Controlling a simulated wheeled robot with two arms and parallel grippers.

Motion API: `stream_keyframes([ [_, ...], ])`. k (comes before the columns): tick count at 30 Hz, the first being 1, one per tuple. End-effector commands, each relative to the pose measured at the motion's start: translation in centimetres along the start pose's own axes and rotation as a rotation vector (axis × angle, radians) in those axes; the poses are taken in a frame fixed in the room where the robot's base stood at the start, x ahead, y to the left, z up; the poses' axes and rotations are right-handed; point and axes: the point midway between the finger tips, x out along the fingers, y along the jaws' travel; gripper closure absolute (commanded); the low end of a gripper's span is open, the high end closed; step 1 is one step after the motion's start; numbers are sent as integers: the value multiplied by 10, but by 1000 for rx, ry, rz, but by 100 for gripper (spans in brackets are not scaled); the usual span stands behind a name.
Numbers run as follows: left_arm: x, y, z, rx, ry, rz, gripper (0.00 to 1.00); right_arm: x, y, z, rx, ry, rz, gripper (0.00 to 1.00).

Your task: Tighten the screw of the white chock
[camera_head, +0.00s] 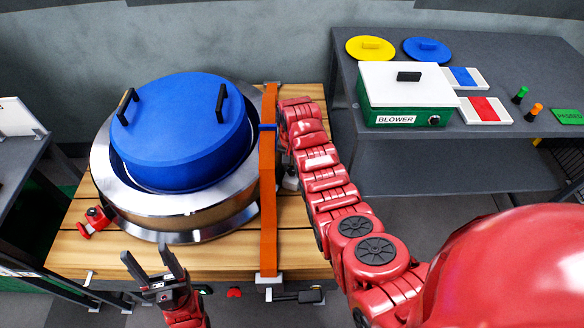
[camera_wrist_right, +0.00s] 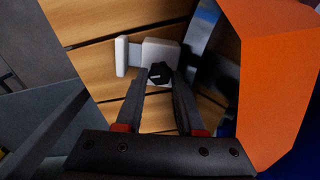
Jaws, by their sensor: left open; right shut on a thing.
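In the right wrist view, the white chock (camera_wrist_right: 160,52) lies on the wooden planks beside the metal wheel rim. Its black screw head (camera_wrist_right: 160,72) sits between the fingertips of my right gripper (camera_wrist_right: 160,82), which is shut on it. In the head view, my right arm hides most of this area beyond the orange bar. My left gripper (camera_head: 149,252) is open and empty above the front of the wooden table, in front of the wheel.
The metal wheel (camera_head: 165,210) carries a blue lid (camera_head: 185,135) with two black handles. An orange bar (camera_head: 269,190) runs beside it, close to my right gripper. A red clamp-like part (camera_head: 95,220) sits at the wheel's left. A grey table (camera_head: 390,160) holds the blower box.

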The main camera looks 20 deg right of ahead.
Motion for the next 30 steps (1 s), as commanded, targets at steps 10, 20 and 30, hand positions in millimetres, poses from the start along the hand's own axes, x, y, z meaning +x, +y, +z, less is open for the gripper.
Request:
stream_keyframes([
  [10, -3, 0, 0, 0, 0, 0, 40, 0, 0, 0, 62, 1, -1, 100],
  [20, -2, 0, 0, 0, 0, 0, 40, 0, 0, 0, 64, 0, -1, 100],
  [30, -3, 0, 0, 0, 0, 0, 40, 0, 0, 0, 63, 0, 0, 32],
])
